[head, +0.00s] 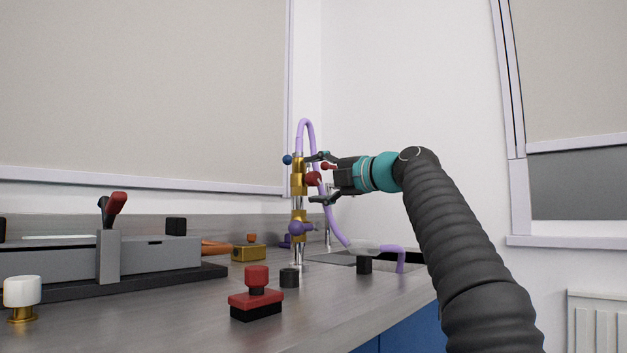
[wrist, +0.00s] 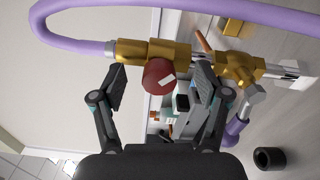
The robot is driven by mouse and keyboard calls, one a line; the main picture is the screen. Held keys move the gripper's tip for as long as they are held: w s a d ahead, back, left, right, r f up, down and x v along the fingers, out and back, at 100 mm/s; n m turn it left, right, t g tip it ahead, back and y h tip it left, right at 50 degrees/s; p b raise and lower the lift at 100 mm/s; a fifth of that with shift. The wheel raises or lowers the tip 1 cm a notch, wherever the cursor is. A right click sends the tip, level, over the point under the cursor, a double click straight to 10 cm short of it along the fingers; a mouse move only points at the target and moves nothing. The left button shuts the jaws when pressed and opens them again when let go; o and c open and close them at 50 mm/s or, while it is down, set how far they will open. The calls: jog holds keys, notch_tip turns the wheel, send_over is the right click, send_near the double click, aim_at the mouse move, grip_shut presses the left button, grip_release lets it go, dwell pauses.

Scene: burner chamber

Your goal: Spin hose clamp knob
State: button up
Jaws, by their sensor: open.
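In the head view the red knob (head: 313,179) is on the upper brass fitting (head: 298,184) of an upright metal pipe. My gripper (head: 322,178) reaches in from the right, with one finger above and one below the knob. In the wrist view my gripper (wrist: 160,92) is open, its fingers on either side of the knob with gaps. I cannot tell exactly how deep the fingertips reach.
A lower brass fitting with a purple knob (head: 299,228) is below. A small red knob (head: 327,166) and a blue ball (head: 287,160) are near the upper fitting. A red-topped block (head: 256,299) and a grey device (head: 150,249) stand on the bench.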

aim_at(317, 178)
jog(key=shift+v, duration=2.9)
